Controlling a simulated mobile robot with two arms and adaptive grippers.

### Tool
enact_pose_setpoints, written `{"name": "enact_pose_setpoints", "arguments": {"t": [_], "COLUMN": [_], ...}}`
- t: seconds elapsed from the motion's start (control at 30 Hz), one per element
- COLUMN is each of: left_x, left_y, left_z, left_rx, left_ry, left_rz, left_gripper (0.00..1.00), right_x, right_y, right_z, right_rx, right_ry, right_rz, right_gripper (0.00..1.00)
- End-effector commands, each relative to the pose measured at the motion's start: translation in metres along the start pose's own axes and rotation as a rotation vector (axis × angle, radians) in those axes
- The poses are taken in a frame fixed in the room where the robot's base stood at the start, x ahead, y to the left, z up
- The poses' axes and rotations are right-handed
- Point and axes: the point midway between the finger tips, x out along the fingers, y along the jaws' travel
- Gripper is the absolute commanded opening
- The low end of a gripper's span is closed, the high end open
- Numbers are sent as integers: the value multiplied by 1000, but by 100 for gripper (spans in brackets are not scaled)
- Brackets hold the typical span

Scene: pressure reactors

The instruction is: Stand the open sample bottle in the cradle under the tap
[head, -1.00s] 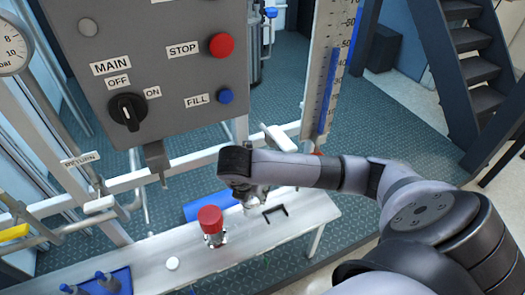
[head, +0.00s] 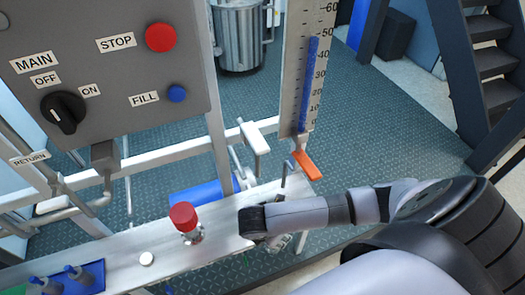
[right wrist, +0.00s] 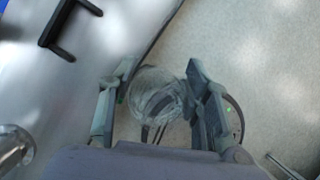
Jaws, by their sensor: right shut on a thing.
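My right gripper (head: 282,243) is low at the bench's front edge in the head view. In the right wrist view its two fingers (right wrist: 157,98) are shut on a clear glass sample bottle (right wrist: 155,82), with no cap visible on it. The bottle is over the bench edge and the floor, apart from the cradle. The cradle, a black U-shaped bracket (right wrist: 68,28), is on the bench at upper left in the wrist view; I cannot make it out in the head view. The tap's orange handle (head: 307,165) shows below the level scale. My left gripper is not in view.
A blue tray (head: 88,272) with dark bottles is at lower left. A blue cylinder (head: 195,195) lies behind the bench. The control panel (head: 110,75) hangs above.

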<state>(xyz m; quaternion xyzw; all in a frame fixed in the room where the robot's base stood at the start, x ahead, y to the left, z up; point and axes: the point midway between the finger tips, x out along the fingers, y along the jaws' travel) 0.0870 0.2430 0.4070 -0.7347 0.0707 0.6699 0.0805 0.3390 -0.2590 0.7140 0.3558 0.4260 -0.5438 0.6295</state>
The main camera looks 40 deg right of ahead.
Motion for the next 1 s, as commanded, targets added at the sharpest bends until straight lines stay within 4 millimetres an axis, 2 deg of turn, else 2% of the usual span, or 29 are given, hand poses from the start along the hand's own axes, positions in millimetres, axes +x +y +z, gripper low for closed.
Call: {"name": "enact_pose_setpoints", "arguments": {"t": [0.03, 0.2, 0.3, 0.47, 0.7, 0.83, 1.0], "left_x": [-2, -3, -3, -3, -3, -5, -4], "left_y": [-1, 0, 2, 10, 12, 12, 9], "left_z": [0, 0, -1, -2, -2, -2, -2], "left_rx": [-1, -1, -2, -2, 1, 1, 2], "left_ry": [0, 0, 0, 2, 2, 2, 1], "left_rz": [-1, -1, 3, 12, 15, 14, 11], "left_gripper": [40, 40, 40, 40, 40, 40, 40], "right_x": [1, 7, 9, 11, 15, 28, 30], "right_y": [15, 53, 66, 77, 114, 111, 111], "right_z": [6, 20, 26, 30, 44, 38, 38], "right_rx": [4, 3, 1, 0, 2, -3, -2], "right_ry": [-3, -1, -1, 0, 0, 0, 0], "right_rz": [2, 1, 0, 0, 1, -1, 1], "right_gripper": [14, 14, 14, 14, 14, 14, 14]}}
